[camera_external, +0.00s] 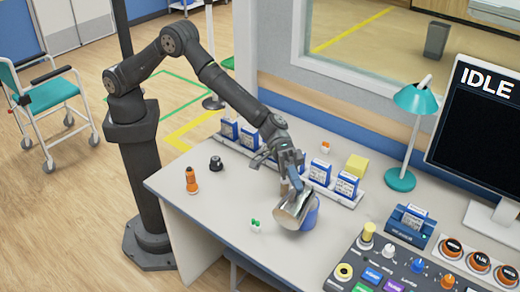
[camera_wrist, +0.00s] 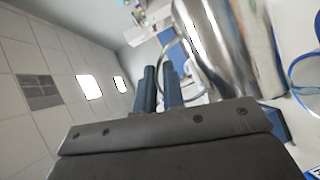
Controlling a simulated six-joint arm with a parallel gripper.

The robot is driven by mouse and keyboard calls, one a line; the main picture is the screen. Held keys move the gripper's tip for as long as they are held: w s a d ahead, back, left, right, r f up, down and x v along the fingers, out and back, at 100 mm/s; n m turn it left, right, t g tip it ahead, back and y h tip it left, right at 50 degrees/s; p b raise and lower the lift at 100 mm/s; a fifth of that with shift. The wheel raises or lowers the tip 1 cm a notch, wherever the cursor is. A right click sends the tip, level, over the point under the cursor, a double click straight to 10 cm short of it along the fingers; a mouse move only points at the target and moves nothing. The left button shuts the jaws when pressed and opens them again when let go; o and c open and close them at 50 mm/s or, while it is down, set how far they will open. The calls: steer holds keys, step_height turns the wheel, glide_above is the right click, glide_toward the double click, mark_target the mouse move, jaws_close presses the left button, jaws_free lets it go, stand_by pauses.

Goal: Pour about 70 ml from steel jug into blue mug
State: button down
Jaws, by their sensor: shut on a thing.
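The steel jug (camera_external: 291,207) is held strongly tilted above the desk, in front of and partly over the blue mug (camera_external: 311,217). The mug stands on the desk, and its opening is mostly hidden by the jug. My gripper (camera_external: 293,181) is shut on the jug's handle. In the wrist view, my gripper's two blue fingers (camera_wrist: 161,88) close on the handle, and the shiny jug body (camera_wrist: 225,45) leans beside them. Blue curved edges of the mug (camera_wrist: 303,72) show at the right. No liquid stream can be made out.
A rack of blue-and-white boxes (camera_external: 319,173) runs behind the jug. A yellow block (camera_external: 357,165), teal lamp (camera_external: 400,180) and control panel (camera_external: 385,270) are to the right. An orange bottle (camera_external: 192,181) and small green-topped item (camera_external: 255,225) stand left. The front-left desk is mostly clear.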

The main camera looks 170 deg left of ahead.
mark_target(283, 210)
steer(key=w+d+g, duration=0.1)
steer(key=w+d+f+m, duration=0.1)
steer(key=w+d+f+m+g, duration=0.1)
steer(key=shift+w+d+g, duration=0.15)
steer(key=shift+w+g, duration=0.15)
steer(key=shift+w, duration=0.1)
steer(key=shift+f, duration=0.25)
steer(key=shift+w+d+f+m+g+y, duration=0.4)
steer(key=shift+f+m+g, duration=0.1)
steer(key=shift+f+g, duration=0.1)
steer(key=shift+w, duration=0.1)
stand_by(1.3)
steer(key=shift+w+d+m+g+y+b, duration=0.35)
steer(key=shift+w+d+m+g, duration=0.25)
steer(key=shift+m+g, duration=0.25)
steer(key=shift+w, duration=0.1)
